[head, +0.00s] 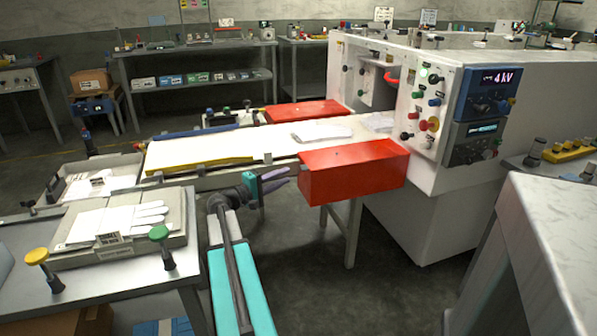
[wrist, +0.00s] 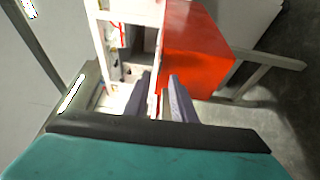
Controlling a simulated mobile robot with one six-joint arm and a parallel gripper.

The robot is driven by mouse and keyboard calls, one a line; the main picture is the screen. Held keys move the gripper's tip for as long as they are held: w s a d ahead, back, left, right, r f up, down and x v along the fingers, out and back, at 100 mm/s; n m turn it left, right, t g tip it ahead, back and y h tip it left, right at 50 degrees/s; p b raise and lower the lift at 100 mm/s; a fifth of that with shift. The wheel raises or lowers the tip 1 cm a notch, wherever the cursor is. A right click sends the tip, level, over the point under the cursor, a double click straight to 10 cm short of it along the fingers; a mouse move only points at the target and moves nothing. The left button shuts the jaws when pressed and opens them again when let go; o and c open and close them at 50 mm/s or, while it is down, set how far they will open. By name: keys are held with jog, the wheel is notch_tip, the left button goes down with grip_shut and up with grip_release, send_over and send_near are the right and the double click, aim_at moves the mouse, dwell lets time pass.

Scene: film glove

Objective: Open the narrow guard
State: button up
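Two red box-shaped guards flank the white conveyor bed (head: 270,147). The near red guard (head: 353,172) is on the front side beside the machine. The far red guard (head: 305,111) lies flat-looking on the back side. I cannot tell for sure which one is the narrow guard. My gripper (head: 284,178) has purple fingers. It is open and empty, left of the near guard and apart from it, at about the height of its lower part. In the wrist view the fingers (wrist: 161,95) are apart, with the red guard (wrist: 200,55) beyond and to the right.
The white machine (head: 440,130) with its control panel stands at the right. A yellow strip (head: 200,164) edges the conveyor. A table with a glove tray (head: 120,228) and knobs is at left. A grey table (head: 560,240) fills the right front. Floor shows between them.

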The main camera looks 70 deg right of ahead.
jog(key=x, duration=0.7)
jog(key=shift+s+d, duration=0.2)
grip_shut()
dwell(1.5)
